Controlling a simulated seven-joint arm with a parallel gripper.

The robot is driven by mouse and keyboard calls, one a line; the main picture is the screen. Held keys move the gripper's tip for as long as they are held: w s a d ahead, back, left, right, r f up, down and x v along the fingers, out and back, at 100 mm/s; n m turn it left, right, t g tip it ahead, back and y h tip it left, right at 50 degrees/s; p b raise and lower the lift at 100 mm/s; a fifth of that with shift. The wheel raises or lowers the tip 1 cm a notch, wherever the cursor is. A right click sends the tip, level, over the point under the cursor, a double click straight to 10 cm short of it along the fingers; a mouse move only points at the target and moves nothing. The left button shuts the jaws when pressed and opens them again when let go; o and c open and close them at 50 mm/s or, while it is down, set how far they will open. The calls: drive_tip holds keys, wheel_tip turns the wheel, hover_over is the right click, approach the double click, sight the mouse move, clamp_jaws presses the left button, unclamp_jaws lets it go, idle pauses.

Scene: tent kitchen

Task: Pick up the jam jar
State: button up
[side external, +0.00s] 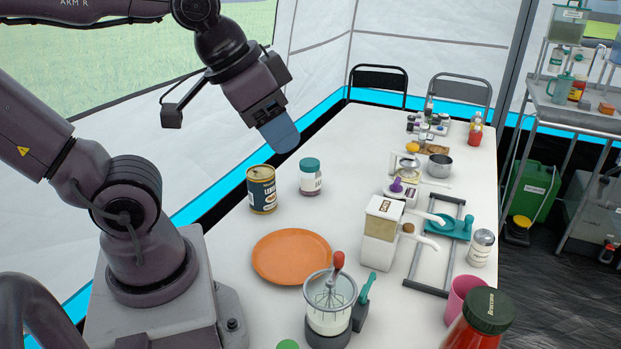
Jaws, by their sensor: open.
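A small jar with a teal lid and a pale label with a purple band (311,178) stands upright on the white table; it looks like the jam jar, though its label is too small to read. My gripper (281,136) hangs above and to the left of this jar in the picture, apart from it, with its blue fingers angled down. I see no object held in it. The gap between the fingers is hard to see from this side.
A dark, gold-topped can (262,190) stands close left of the jar. An orange plate (291,257) lies nearer the camera. A white dispenser box (381,235), whisk jug (330,303), pink cup (464,296) and large red jar (478,322) stand right and front. Table beyond the jar is clear.

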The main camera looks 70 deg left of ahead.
drive_tip(key=shift+o, duration=0.4)
drive_tip(key=o, duration=1)
drive_tip(key=n+g+y, duration=0.3)
drive_tip(key=n+y, duration=0.1)
drive_tip(key=n, duration=0.8)
approach(309, 163)
drive_tip(key=x, duration=1.2)
drive_tip(key=shift+w+f, duration=0.1)
drive_tip(key=shift+f, duration=0.2)
